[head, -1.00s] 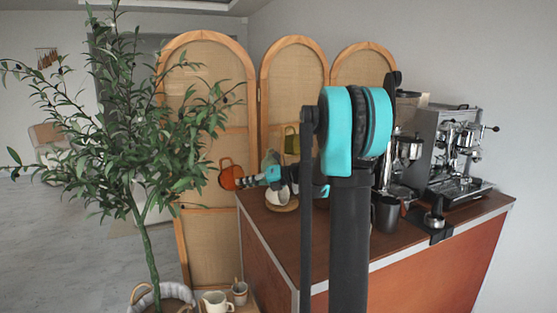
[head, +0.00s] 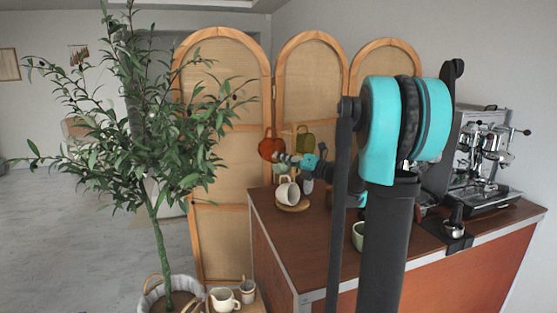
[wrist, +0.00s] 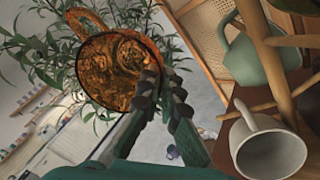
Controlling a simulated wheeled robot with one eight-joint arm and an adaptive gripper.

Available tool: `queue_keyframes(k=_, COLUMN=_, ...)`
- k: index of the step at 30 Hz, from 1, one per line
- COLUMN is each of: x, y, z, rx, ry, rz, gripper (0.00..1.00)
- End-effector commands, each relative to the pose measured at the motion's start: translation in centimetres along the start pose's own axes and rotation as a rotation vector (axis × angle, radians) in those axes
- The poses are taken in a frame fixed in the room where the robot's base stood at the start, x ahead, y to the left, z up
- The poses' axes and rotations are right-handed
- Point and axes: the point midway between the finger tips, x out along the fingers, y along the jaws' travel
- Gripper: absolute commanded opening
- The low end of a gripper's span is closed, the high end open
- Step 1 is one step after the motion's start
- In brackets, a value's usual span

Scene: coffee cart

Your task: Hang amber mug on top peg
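The amber mug (head: 271,148) is held at the left end of my arm in the head view, left of the mug tree. My gripper (wrist: 166,88) is shut on the mug's wall near the rim; the amber mug (wrist: 105,75) opens toward the wrist camera, its handle at upper left. The wooden mug tree (wrist: 286,98) shows at the right in the wrist view. A green mug (wrist: 250,58) and a white mug (wrist: 265,146) are at the tree. In the head view my arm hides much of the tree, so I cannot make out the top peg.
The tree's round base (head: 293,207) stands near the left end of the brown counter (head: 287,240). An olive-green mug (head: 304,139) shows behind my gripper. A potted plant (head: 165,150) is at left, a folding screen (head: 228,100) behind. The espresso machine (head: 485,150) is at right.

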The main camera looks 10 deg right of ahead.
Motion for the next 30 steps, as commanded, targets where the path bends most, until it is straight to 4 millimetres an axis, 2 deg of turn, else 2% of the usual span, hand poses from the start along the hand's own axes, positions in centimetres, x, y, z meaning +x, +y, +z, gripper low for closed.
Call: queue_keyframes(k=30, x=-0.4, y=-5.0, z=4.1, rx=0.000, ry=0.000, rz=0.000, gripper=0.00)
